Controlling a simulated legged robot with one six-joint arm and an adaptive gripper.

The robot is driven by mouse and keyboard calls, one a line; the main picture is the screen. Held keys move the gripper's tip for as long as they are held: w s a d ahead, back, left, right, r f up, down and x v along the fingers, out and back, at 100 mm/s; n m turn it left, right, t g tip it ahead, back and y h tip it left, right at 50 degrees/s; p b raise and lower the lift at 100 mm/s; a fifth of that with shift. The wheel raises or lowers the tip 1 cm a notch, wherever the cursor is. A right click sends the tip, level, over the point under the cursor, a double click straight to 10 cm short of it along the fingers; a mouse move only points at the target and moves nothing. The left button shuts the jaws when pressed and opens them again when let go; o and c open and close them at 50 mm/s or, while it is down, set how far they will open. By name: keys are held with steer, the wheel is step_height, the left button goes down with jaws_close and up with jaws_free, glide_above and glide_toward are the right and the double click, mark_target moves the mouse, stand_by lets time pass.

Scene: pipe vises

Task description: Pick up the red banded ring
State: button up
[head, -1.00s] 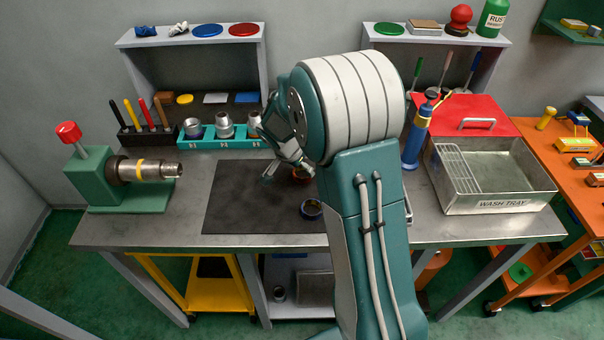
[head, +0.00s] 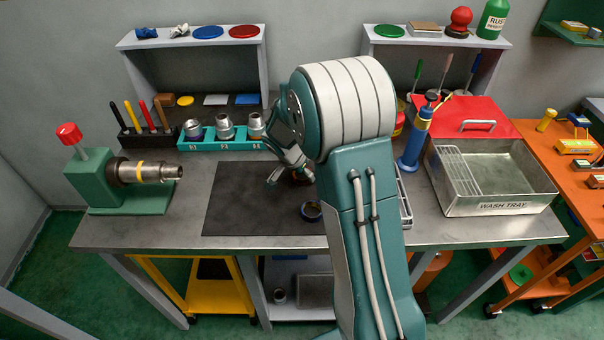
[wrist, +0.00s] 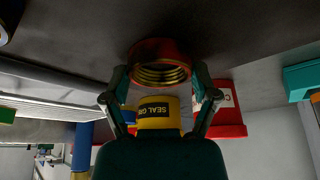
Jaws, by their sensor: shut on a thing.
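The red banded ring (wrist: 160,62) shows in the wrist view with its opening and golden inner threads facing the camera. My gripper (wrist: 162,78) has one finger on each side of it, closed on its rim. In the head view my gripper (head: 287,175) is over the dark mat, and the ring is mostly hidden by my fingers and arm. I cannot tell whether the ring is clear of the mat.
A dark blue ring (head: 311,211) lies on the black mat (head: 240,205) near my arm. A green vise (head: 95,180) holds a pipe at left. A teal fitting rack (head: 208,145) stands behind. A blue-bodied tool (head: 415,140) and wash tray (head: 490,180) are at right. The mat's left is clear.

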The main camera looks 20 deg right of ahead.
steer(key=shift+r, duration=0.3)
steer(key=r, duration=0.3)
steer(key=shift+s+r, duration=0.1)
steer(key=shift+s, duration=0.15)
steer(key=s+a+r, duration=0.1)
steer(key=s+r, duration=0.8)
steer(key=s, duration=0.4)
steer(key=shift+s+a, duration=0.15)
steer(key=shift+s, duration=0.15)
